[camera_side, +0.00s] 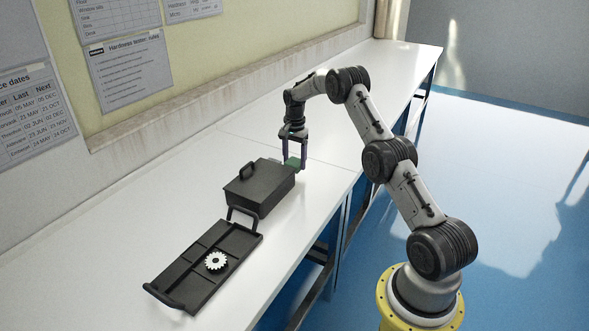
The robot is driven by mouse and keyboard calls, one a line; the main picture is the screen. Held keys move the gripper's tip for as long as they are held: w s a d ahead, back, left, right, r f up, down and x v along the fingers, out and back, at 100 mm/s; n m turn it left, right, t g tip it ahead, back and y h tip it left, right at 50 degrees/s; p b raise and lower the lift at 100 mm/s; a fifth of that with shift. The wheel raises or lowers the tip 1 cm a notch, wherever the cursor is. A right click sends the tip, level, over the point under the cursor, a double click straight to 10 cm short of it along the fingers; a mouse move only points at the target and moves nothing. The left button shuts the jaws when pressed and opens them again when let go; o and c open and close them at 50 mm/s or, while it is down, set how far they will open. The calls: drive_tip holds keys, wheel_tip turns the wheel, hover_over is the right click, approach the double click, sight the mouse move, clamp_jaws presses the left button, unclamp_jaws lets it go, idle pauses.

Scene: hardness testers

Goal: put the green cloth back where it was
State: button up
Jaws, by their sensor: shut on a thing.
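The green cloth (293,163) shows as a small dark green patch between the fingers of my gripper (294,166). My gripper points down and is shut on the cloth, just behind the far right end of the black box. The box and the fingers hide part of the cloth. I cannot tell whether the cloth touches the white bench top (335,130).
A black lidded box (262,190) with a handle stands on the bench. The bench beyond my gripper is clear. Its right edge drops to a blue floor.

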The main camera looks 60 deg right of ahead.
sight(295, 162)
drive_tip(key=shift+f, duration=1.7)
drive_tip(key=shift+f, duration=0.1)
drive_tip(key=o, duration=1.2)
